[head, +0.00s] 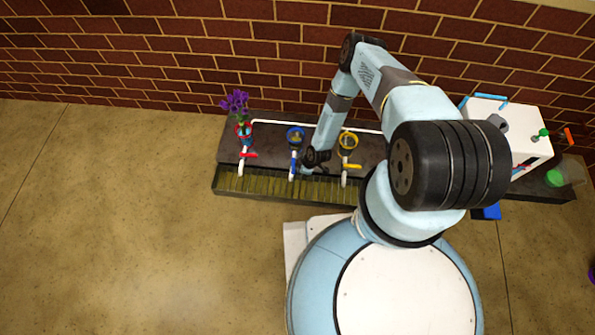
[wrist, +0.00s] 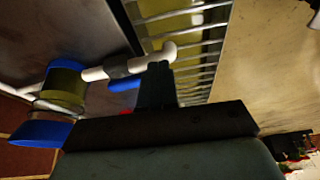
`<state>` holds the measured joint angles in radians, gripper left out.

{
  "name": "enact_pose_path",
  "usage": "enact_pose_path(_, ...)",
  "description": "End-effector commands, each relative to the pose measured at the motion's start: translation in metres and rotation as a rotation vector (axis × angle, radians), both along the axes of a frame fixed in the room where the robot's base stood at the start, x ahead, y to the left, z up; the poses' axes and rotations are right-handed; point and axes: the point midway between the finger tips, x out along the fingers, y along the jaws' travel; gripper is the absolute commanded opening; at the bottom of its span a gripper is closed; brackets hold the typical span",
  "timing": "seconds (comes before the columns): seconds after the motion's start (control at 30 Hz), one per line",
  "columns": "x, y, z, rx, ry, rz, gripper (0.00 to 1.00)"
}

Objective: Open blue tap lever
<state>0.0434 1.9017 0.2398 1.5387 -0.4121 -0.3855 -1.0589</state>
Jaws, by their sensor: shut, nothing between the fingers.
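The blue tap lever (head: 294,162) is on the middle-left white tap, below the blue-rimmed holder (head: 295,134), in the head view. In the wrist view the blue lever (wrist: 124,85) shows beside the white spout (wrist: 95,74), partly hidden by my fingers. My gripper (head: 306,168) is just right of this tap in the head view. In the wrist view my gripper (wrist: 157,72) is shut and empty, its tips close against the spout and lever. I cannot tell whether they touch.
A red lever (head: 249,155) with purple flowers (head: 235,102) above stands left, a yellow lever (head: 351,166) right. A slatted drain (head: 265,188) runs along the front of the bench. A white box (head: 507,125) stands at the right. A brick wall is behind.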

Motion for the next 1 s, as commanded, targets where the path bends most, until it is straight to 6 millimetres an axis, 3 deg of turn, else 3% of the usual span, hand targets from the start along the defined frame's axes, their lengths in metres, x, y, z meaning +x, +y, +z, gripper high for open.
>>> enact_pose_path(0.17, -0.002, -0.029, 0.0, -0.001, 0.001, 0.004, 0.0)
enact_pose_path(0.6, -0.004, -0.053, 0.07, -0.001, 0.001, 0.007, 0.0)
enact_pose_path(0.8, -0.005, -0.059, 0.087, 0.0, 0.0, 0.008, 0.0)
enact_pose_path(1.0, -0.005, -0.061, 0.092, 0.0, 0.0, 0.008, 0.0)
